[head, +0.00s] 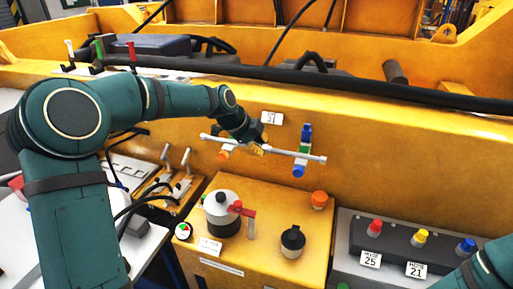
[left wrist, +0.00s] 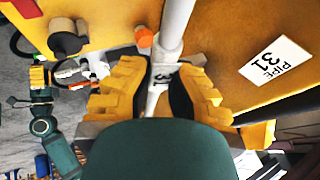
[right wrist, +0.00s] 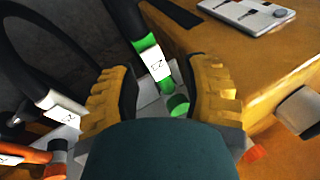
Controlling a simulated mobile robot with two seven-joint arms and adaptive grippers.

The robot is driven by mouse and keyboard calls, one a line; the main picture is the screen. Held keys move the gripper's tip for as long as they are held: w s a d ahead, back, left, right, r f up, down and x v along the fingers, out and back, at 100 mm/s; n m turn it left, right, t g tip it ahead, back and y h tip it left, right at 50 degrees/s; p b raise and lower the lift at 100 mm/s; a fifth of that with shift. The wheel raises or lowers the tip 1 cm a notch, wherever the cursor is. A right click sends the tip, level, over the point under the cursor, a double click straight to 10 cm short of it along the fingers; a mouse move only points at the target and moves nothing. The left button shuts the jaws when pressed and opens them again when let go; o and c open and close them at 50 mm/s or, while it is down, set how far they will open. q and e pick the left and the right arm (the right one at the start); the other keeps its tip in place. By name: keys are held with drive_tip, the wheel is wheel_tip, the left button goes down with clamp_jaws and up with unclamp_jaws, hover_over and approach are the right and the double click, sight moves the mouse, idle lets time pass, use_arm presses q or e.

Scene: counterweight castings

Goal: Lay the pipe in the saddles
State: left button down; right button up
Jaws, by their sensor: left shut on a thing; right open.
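My left gripper (head: 258,146) is shut on a white pipe (head: 310,156) in front of the yellow wall. The left wrist view also shows the pipe (left wrist: 176,25) running between the left gripper's yellow fingers (left wrist: 160,90). In the head view the pipe lies nearly level, its right end slightly lower. Brackets that look like the saddles show near its ends: one with orange (head: 224,155) at left, one with blue (head: 299,170) at right. I cannot tell whether the pipe touches them. My right gripper (right wrist: 162,98) is open and empty in the right wrist view.
A "PIPE 31" label (head: 271,118) is on the wall above the pipe. Below stand a white pot-like valve with a red handle (head: 222,212), a black knob (head: 292,240) and an orange cap (head: 319,199). A green-banded handle (right wrist: 150,55) lies beyond my right fingers.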

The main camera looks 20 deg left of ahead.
drive_tip(key=shift+r+p, duration=1.75)
drive_tip(key=shift+r, duration=0.25)
use_arm(q)
drive_tip(key=w+f+b, duration=0.2)
drive_tip(key=w, duration=0.5)
drive_tip(key=shift+w+a+f, duration=0.2)
drive_tip(key=shift+w+f, duration=0.05)
drive_tip(key=shift+f, duration=0.15)
use_arm(e)
drive_tip(key=shift+f, duration=1.15)
use_arm(q)
drive_tip(key=c, duration=1)
unclamp_jaws()
drive_tip(key=shift+c, duration=0.2)
drive_tip(key=v, duration=1.2)
drive_tip(key=shift+s, duration=0.15)
